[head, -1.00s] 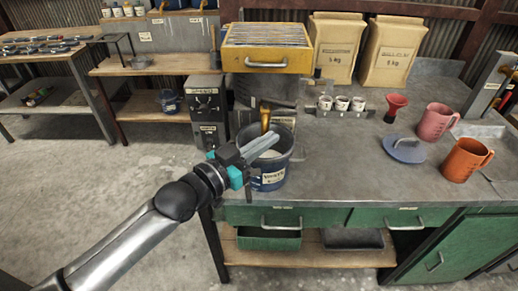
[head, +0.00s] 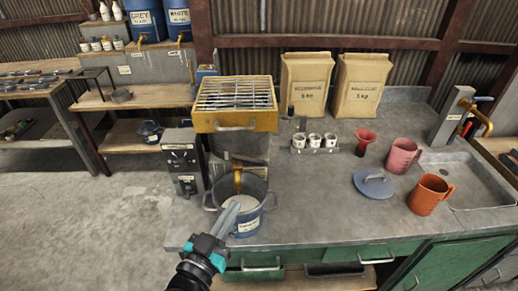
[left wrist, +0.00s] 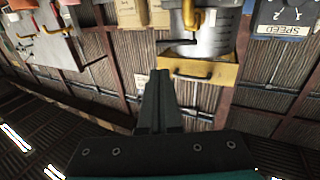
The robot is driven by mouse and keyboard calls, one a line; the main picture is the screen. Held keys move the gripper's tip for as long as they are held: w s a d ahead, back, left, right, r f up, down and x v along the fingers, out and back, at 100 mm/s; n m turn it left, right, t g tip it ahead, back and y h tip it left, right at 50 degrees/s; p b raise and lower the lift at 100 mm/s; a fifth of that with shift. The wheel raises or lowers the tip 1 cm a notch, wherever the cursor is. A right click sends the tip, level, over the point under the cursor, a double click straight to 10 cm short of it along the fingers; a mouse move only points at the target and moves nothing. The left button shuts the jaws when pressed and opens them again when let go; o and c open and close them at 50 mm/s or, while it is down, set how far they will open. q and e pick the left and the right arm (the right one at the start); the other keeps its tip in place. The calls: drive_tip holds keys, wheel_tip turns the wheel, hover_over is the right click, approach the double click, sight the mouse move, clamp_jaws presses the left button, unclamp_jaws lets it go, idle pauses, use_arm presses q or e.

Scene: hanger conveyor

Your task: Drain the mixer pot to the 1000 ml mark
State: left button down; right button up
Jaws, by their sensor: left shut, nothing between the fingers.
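The mixer pot is a grey vessel (head: 246,145) under a yellow box with a grille (head: 235,120). A brass tap (head: 238,180) sits low on its front. In the left wrist view the pot (left wrist: 216,38) appears upside down with graduation lines, too small to read; the tap (left wrist: 194,18) shows there too. A blue bucket (head: 268,203) with a label stands below the tap, pale inside. My left gripper (head: 234,208) is shut and empty, its fingers across the bucket's front and apart from the tap. I cannot tell the liquid level or whether any flows.
A grey control box (head: 181,160) stands left of the pot; a speed dial (left wrist: 284,18) shows in the left wrist view. White cups (head: 314,141), a red funnel (head: 365,140), a blue lid (head: 374,184), pink (head: 402,156) and orange jugs (head: 429,195) are to the right.

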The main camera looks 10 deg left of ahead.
use_arm(q)
drive_tip(key=y+p, duration=0.1)
drive_tip(key=p, duration=0.1)
approach(256, 164)
drive_tip(key=shift+n+y, duration=0.3)
drive_tip(key=shift+n, duration=0.1)
drive_tip(key=w, duration=0.4)
drive_tip(key=w+d, duration=0.1)
drive_tip(key=w, duration=0.1)
drive_tip(key=shift+w, duration=0.4)
use_arm(e)
drive_tip(key=r, duration=0.3)
drive_tip(key=shift+w+d+r, duration=0.25)
drive_tip(key=shift+w, duration=0.15)
drive_tip(key=shift+w, duration=0.1)
